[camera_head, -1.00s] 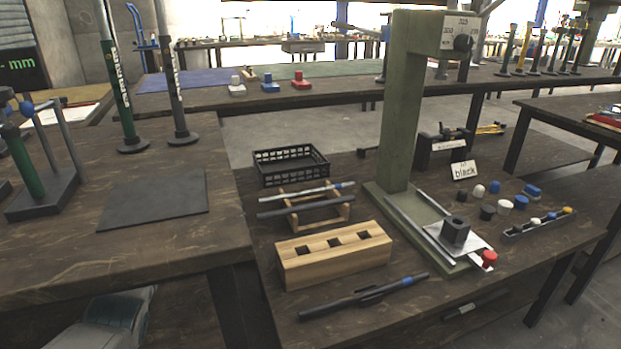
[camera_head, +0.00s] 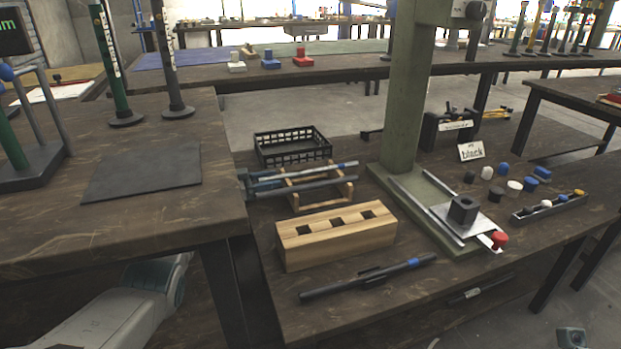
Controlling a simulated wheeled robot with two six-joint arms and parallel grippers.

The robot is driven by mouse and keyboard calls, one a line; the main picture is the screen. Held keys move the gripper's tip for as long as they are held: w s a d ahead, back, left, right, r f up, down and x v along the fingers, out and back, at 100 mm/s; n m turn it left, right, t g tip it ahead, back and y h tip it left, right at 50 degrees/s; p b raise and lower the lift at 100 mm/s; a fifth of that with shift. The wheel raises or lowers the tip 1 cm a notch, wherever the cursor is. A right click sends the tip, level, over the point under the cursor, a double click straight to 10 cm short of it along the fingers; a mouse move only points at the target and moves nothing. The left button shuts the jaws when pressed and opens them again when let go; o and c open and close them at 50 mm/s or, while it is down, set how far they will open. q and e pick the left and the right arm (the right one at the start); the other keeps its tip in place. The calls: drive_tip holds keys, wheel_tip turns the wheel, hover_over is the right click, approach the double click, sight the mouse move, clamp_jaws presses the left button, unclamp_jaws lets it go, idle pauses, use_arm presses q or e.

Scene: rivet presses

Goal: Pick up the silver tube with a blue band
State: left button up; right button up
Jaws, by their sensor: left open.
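The silver tube (camera_head: 322,170) with a blue band near its right end lies across the back of a small wooden rack (camera_head: 296,199). A dark grey tube (camera_head: 325,185) lies in front of it on the same rack. My left gripper (camera_head: 278,181) is open at the rack's left end, by the left ends of the tubes. Whether its fingers straddle or touch the silver tube is too small to tell. Most of my left arm is hidden behind the left table.
A black crate (camera_head: 292,147) stands behind the rack, and a wooden block with square holes (camera_head: 335,237) in front. A dark pen-like tube with a blue band (camera_head: 366,279) lies at the front. The green press (camera_head: 402,110) rises to the right. The left table (camera_head: 130,222) stands higher.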

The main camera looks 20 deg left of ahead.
use_arm(q)
drive_tip(key=shift+w+d, duration=0.25)
drive_tip(key=shift+d, duration=0.15)
clamp_jaws()
drive_tip(key=shift+r, duration=0.1)
